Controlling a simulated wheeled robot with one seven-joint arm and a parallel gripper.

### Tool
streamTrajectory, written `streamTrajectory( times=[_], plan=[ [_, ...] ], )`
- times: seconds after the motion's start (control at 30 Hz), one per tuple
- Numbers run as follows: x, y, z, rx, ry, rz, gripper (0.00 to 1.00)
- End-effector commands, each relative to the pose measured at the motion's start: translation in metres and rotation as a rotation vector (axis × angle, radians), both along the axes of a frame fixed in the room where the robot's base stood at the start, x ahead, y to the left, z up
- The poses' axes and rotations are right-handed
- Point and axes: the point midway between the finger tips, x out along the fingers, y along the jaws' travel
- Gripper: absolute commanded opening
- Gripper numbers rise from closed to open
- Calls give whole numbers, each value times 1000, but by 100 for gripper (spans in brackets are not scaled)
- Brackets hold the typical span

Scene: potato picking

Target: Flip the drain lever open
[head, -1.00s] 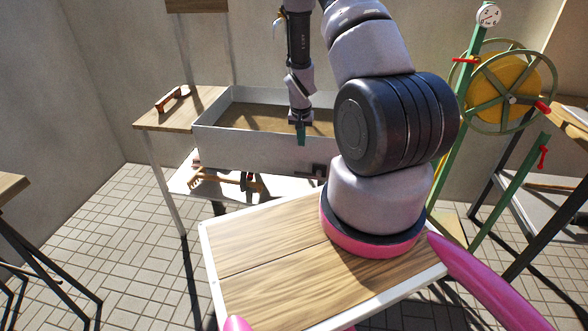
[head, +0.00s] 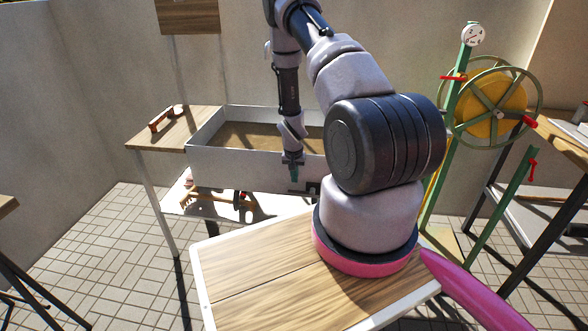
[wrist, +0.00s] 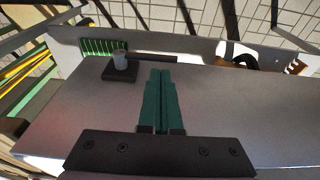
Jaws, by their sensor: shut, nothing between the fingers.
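The drain lever is a dark bar with a pale round pivot (wrist: 120,60) on a small dark plate, fixed to the outer wall of the grey metal trough (wrist: 225,95). In the head view the dark lever fitting (head: 312,187) shows low on the front wall of the trough (head: 235,165), partly hidden by my arm. The bar runs along the wall, to the right of the pivot in the wrist view. My gripper (wrist: 162,75) is shut and empty, its green fingertips close to the bar; contact cannot be told. In the head view my gripper (head: 295,174) hangs before the wall, just left of the fitting.
A wooden side table (head: 170,125) with a red-brown handled tool (head: 168,119) adjoins the trough. A lower shelf (head: 190,200) holds brushes and other items. A green frame with a yellow wheel (head: 497,103) stands at the right.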

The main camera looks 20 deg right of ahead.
Motion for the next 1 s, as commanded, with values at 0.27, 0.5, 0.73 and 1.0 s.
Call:
streamTrajectory(
  times=[0.27, 0.5, 0.73, 1.0],
  plan=[
    [7, -5, -45, 0, 0, 1, 0],
    [9, -6, -55, -1, -1, 1, 0],
    [9, -6, -55, -1, -1, 1, 0],
    [10, -4, -57, -23, 14, 4, 0]
  ],
)
